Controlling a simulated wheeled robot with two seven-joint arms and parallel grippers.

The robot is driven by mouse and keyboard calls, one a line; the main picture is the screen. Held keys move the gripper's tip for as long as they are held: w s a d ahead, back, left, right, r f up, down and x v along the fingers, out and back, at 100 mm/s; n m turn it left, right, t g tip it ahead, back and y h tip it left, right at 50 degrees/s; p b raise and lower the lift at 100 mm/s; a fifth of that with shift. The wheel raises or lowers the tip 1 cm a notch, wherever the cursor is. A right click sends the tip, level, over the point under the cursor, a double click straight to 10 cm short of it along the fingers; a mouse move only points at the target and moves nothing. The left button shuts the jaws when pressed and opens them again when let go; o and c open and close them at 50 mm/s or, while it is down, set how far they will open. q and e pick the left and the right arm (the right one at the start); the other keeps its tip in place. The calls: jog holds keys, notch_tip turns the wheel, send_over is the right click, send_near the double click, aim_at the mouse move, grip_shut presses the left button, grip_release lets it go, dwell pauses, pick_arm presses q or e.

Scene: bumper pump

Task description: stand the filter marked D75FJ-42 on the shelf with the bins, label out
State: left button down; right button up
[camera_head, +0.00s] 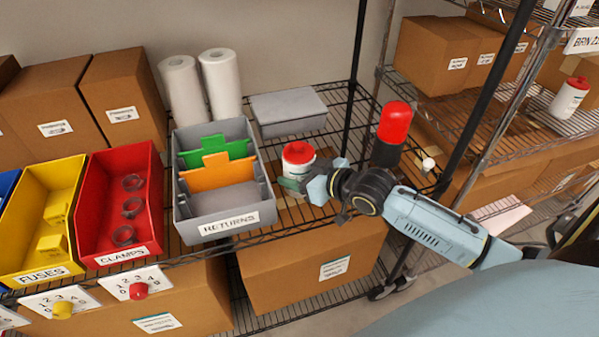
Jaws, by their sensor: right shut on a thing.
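A white filter (298,157) with a red top stands upright at the bin shelf (345,110), just right of the grey RETURNS bin (228,212). My right gripper (308,187) reaches in from the right and is shut on this filter near its lower part. The gripper hides some of the filter's base, so I cannot tell whether it touches the wire. Its marking cannot be read. A similar white filter with a red top (568,98) stands on the right-hand rack. My left gripper is not in view.
A red CLAMPS bin (98,232) and yellow FUSES bin (32,225) stand left. A grey lidded box (288,112) and paper rolls (220,85) are behind. A red-topped black cylinder (394,122) rises beside my right arm, near a black post (356,50).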

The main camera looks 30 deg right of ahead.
jog(key=o, duration=1.1)
jog(key=shift+f, duration=0.1)
jog(key=shift+o, duration=1.2)
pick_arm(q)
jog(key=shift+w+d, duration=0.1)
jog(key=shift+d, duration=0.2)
pick_arm(e)
jog(key=shift+o, duration=0.3)
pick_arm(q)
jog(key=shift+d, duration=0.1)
